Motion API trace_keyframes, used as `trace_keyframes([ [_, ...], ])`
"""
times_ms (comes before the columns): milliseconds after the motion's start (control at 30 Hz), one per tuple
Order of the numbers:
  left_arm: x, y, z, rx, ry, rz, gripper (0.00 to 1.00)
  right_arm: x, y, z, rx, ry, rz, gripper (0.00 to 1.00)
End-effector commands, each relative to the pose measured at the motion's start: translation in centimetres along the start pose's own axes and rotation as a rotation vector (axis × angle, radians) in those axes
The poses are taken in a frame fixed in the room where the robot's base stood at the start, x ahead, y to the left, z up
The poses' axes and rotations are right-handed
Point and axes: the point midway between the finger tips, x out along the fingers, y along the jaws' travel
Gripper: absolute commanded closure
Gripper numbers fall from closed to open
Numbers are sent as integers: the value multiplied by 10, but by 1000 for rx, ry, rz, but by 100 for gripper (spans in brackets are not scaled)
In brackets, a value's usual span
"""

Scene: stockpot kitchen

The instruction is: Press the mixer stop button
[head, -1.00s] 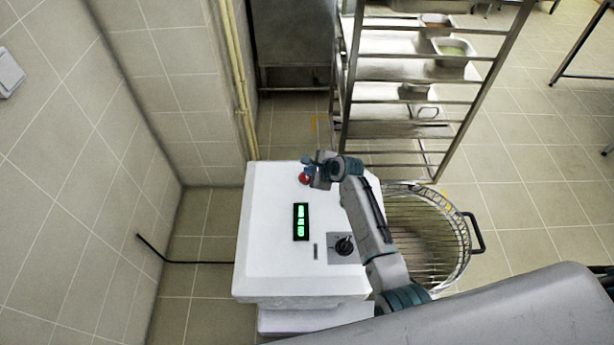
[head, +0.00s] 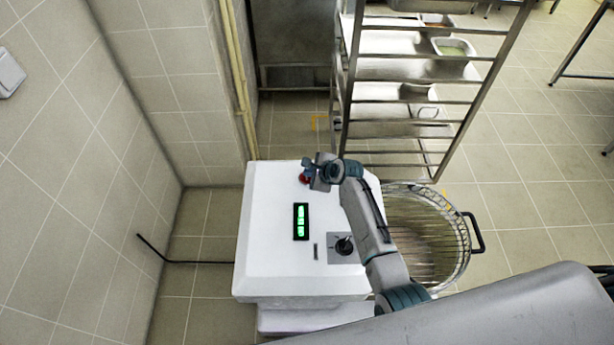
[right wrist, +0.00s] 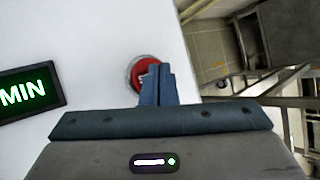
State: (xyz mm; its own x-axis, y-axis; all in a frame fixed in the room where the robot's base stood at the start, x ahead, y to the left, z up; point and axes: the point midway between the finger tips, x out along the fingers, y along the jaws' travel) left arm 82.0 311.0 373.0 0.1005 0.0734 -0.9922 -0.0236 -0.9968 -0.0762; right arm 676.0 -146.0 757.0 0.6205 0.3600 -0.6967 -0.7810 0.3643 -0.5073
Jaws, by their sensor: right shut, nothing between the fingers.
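The white mixer top (head: 270,230) stands in the middle of the head view. It carries a green-lit display (head: 301,222) and a black rotary knob (head: 344,245). The red stop button (head: 304,178) is at its far side, partly covered by my right gripper (head: 308,163). In the right wrist view the red button (right wrist: 139,68) sits just beyond the closed fingers (right wrist: 157,75), which overlap it in the picture. I cannot tell whether the fingertips touch the button. The display (right wrist: 28,93) shows "MIN" there. My left gripper is not in view.
A wire guard over a round bowl (head: 430,235) is to the right of the mixer top, with a black handle (head: 478,233). A metal rack (head: 400,100) with trays stands behind. A tiled wall (head: 60,200) is at left, and a black cable (head: 190,262) runs to the mixer.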

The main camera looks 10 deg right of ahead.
Motion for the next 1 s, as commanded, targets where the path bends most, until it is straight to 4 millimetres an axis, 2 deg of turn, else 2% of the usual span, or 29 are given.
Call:
trace_keyframes([
  [767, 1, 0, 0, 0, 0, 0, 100, 5, 4, -4, 0, 1, 1, 100],
  [1000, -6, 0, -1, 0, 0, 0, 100, 0, 1, -1, 0, 1, 2, 100],
])
